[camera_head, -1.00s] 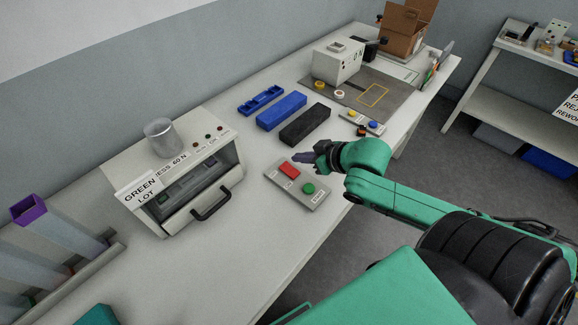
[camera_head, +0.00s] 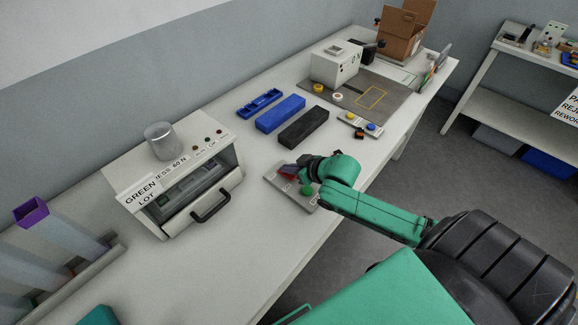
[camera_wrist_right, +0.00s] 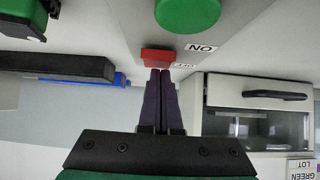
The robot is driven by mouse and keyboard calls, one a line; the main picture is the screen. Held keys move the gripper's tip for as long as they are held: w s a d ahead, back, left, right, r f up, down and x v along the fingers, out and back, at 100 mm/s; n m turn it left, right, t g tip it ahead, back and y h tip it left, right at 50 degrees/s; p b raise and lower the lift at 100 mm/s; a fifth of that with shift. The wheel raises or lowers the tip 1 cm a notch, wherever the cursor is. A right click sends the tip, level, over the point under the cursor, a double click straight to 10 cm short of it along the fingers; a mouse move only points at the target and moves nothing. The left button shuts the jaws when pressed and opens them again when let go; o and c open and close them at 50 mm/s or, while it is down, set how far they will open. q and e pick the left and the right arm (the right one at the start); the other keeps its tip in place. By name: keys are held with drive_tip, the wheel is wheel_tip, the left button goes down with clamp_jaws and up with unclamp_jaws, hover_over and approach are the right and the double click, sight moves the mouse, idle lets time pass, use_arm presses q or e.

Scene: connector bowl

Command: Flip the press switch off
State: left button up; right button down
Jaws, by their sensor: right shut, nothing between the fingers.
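The switch box (camera_head: 300,203) is a grey plate on the table in front of the press (camera_head: 185,185). It carries a red button (camera_head: 287,172) and a round green button (camera_head: 307,190). My right gripper (camera_head: 293,172) is shut and empty over the red button in the head view, partly covering it and the plate. In the right wrist view, the closed purple fingertips (camera_wrist_right: 162,72) meet the edge of the red button (camera_wrist_right: 158,55); I cannot tell whether it is pressed. The green button (camera_wrist_right: 187,14) is apart from them. My left gripper is out of view.
A black block (camera_head: 303,128) and a blue block (camera_head: 280,113) lie behind the switch box. A silver cup (camera_head: 160,141) stands on the press. Another box with yellow and blue buttons (camera_head: 359,124) lies farther right.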

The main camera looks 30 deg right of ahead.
drive_tip(key=shift+w, duration=0.1)
drive_tip(key=shift+w+a+r, duration=0.15)
drive_tip(key=shift+w+a, duration=0.1)
drive_tip(key=shift+w, duration=0.4)
drive_tip(key=p+v, duration=0.2)
drive_tip(key=v, duration=1.2)
drive_tip(key=shift+s+r, duration=0.2)
drive_tip(key=shift+s, duration=0.05)
drive_tip(key=shift+d, duration=0.1)
